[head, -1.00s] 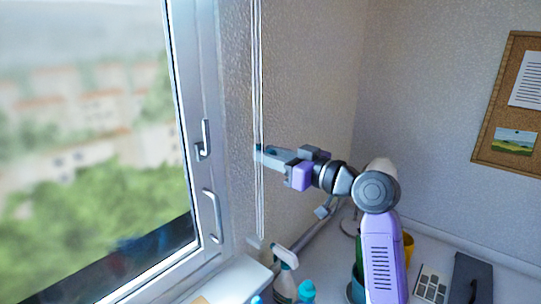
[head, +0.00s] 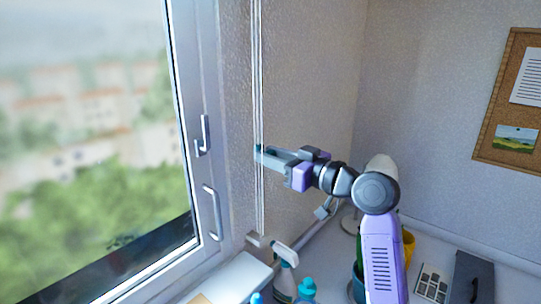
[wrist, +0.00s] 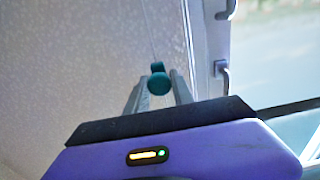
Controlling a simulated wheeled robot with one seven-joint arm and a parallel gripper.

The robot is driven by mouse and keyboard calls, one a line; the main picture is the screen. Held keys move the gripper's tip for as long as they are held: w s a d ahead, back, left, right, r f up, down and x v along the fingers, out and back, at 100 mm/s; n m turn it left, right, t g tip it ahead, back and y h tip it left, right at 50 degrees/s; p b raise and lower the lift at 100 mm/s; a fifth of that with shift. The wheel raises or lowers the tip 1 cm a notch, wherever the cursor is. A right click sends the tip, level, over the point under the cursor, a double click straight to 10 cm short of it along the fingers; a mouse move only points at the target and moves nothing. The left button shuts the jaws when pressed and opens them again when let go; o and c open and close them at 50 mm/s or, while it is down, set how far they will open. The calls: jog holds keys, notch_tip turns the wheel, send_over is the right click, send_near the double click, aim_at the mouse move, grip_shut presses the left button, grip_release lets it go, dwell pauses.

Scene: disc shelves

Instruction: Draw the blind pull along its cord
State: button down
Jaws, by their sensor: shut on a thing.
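The blind pull (wrist: 158,80) is a small teal piece on the cord, held at the tips of my gripper's fingers. In the head view only a dark teal bit of it (head: 258,149) shows at the fingertips. The cord (head: 258,80) is a set of thin white lines hanging beside the window frame, and it also shows faintly in the wrist view (wrist: 148,30). My gripper (head: 263,154) reaches left to the cord and is shut on the pull. In the wrist view its two grey fingers (wrist: 158,92) stand on either side of the pull.
The window frame (head: 200,90) with two handles (head: 213,212) is left of the cord. Below stand a spray bottle (head: 285,275), a teal-capped bottle (head: 306,290) and a yellow mug (head: 408,248). A cork board (head: 512,105) hangs at the right.

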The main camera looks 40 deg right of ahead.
notch_tip(320, 180, down, 17)
jog(key=b, duration=1.2)
jog(key=shift+b, duration=0.4)
jog(key=c, duration=1.1)
grip_release()
jog(key=shift+r, duration=0.1)
jog(key=shift+s, duration=0.1)
jog(key=s, duration=0.2)
jog(key=s+d, duration=0.1)
jog(key=s, duration=0.4)
jog(key=shift+s+d+b, duration=0.25)
jog(key=shift+d+b, duration=0.05)
jog(key=shift+b, duration=0.1)
